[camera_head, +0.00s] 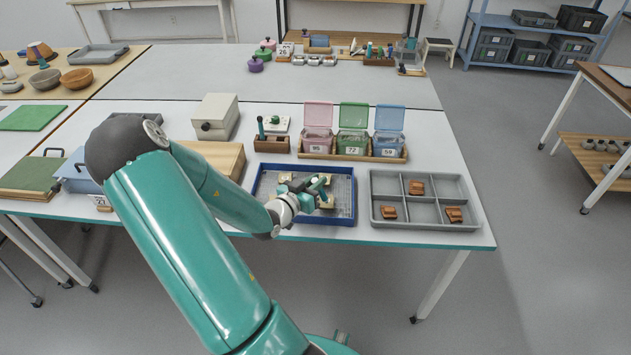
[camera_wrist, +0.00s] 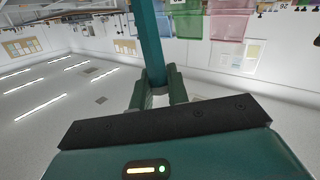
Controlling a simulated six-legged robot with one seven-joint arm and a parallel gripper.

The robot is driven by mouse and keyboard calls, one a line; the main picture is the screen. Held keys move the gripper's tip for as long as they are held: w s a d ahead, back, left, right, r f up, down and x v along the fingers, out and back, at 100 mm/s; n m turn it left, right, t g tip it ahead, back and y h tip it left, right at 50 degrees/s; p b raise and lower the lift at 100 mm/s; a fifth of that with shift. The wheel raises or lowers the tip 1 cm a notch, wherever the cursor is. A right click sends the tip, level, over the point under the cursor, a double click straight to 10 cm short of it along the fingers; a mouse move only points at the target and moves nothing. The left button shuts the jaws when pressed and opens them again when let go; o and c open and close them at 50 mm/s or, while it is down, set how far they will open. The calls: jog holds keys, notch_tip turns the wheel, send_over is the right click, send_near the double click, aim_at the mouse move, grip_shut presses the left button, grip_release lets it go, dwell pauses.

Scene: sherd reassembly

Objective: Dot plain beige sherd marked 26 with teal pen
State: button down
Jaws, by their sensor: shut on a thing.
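My gripper (camera_head: 320,190) is over the blue-rimmed tray (camera_head: 258,182) at the front of the table. In the wrist view my gripper (camera_wrist: 157,90) is shut on a teal pen (camera_wrist: 148,40), which extends away from the fingers. Beige sherds (camera_head: 285,177) lie in the blue tray, partly hidden by my gripper and arm. I cannot read a 26 on any of them, nor tell whether the pen touches one.
A grey divided tray (camera_head: 424,224) with orange-brown sherds stands right of the blue tray. Behind are a dark holder (camera_head: 271,146) with a dark upright item and pink, green and blue lidded boxes (camera_head: 353,141). A card (camera_head: 283,50) reading 26 stands far back.

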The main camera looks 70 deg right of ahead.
jog(key=shift+f, duration=0.6)
dwell(0.5)
dwell(0.5)
jog(key=shift+r, duration=3.5)
